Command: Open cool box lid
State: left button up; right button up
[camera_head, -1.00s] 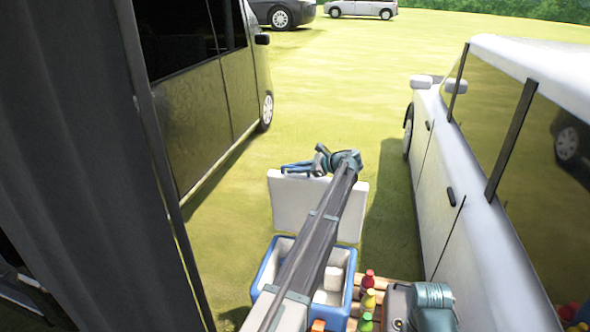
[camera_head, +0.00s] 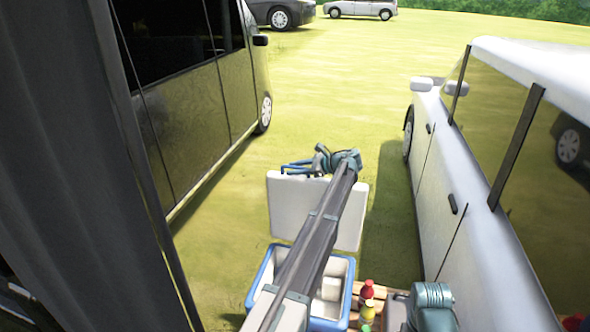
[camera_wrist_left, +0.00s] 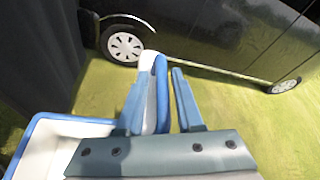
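The blue-and-white cool box (camera_head: 264,276) stands on the grass at the bottom centre, open, with a white block inside. Its white lid (camera_head: 292,210) stands raised at the box's far side. My left arm reaches across the box, and my left gripper (camera_head: 297,168) is at the lid's top edge. In the left wrist view the fingers (camera_wrist_left: 158,98) are apart, with the blue-edged lid (camera_wrist_left: 160,85) between them. The lid lies close to the left finger, and a gap shows on the right; contact is unclear. My right gripper is out of view; only part of that arm shows.
Bottles (camera_head: 366,292) stand on a wooden surface (camera_head: 390,296) right of the box. A white car (camera_head: 470,215) is close on the right, a dark van (camera_head: 205,100) on the left. A dark curtain (camera_head: 70,170) hangs at the near left. Grass beyond the lid is clear.

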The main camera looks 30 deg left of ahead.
pick_arm(q)
jog(key=shift+o, duration=0.5)
jog(key=shift+d+r, duration=0.1)
jog(key=shift+d, duration=0.05)
jog(key=p+v, duration=0.4)
jog(key=v, duration=0.8)
jog(key=shift+r+p, duration=0.1)
jog(key=shift+p, duration=0.2)
jog(key=shift+d+r, duration=0.15)
jog(key=shift+d, duration=0.55)
